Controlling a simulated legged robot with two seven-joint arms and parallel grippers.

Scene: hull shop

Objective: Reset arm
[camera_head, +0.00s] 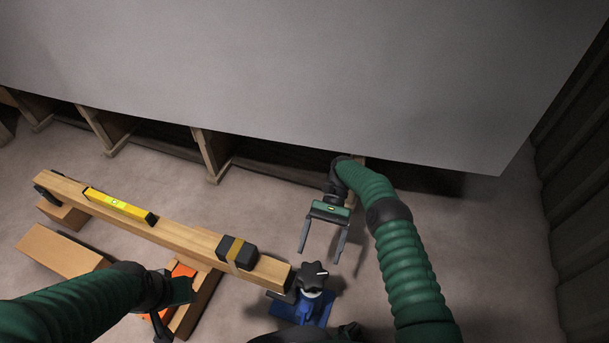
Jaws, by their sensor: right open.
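My right arm, green and ribbed, comes in from the lower right. Its gripper (321,254) is open, with two grey fingers spread apart and nothing between them. It is above the floor near the right end of the wooden beam (180,235), apart from it. My left arm comes in from the lower left, and its gripper (165,312) is at the bottom, by an orange item (183,272) and a wooden piece. Its fingers are mostly hidden, so I cannot tell how they stand.
A yellow level (118,205) and a black block with a tan band (237,252) rest on the beam. A blue device (302,309) with a black knob (313,276) stands below my right gripper. A large grey panel (300,70) spans the top. Floor at right is clear.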

